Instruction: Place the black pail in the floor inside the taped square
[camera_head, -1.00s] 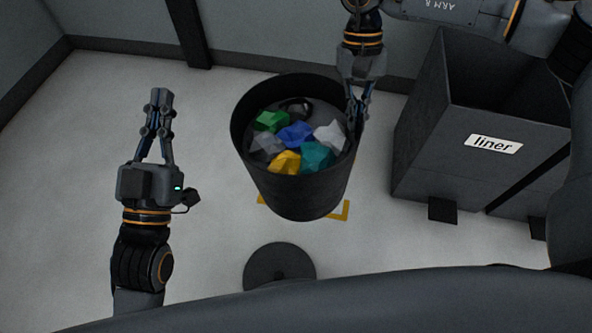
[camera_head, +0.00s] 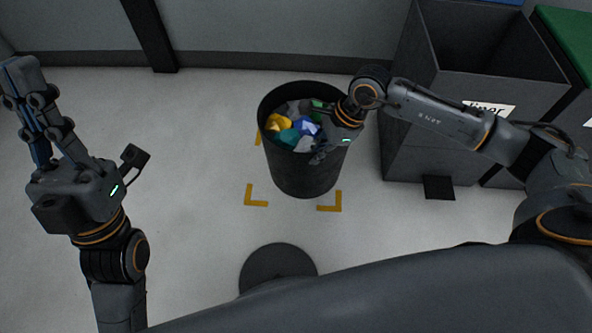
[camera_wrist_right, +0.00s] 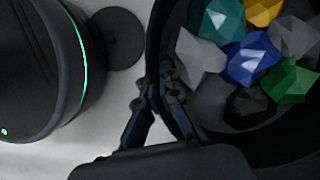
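The black pail (camera_head: 305,178), holding several crumpled coloured pieces, stands upright at the middle of the head view. Yellow tape corners (camera_head: 255,199) show in front of it and at its back left; the back right corner is hidden. The pail's base appears inside the taped square; whether it touches the floor I cannot tell. My right gripper (camera_head: 322,151) is at the pail's front-right rim. In the right wrist view its fingers (camera_wrist_right: 160,93) straddle the pail wall (camera_wrist_right: 154,62) and look closed on it. My left gripper (camera_head: 22,76) is empty at the far left, fingertips together.
A dark bin labelled liner (camera_head: 485,110) stands right of the pail, with a green-topped bin (camera_head: 570,45) beyond it. A wall (camera_head: 250,28) runs along the back. The floor left of the pail is clear.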

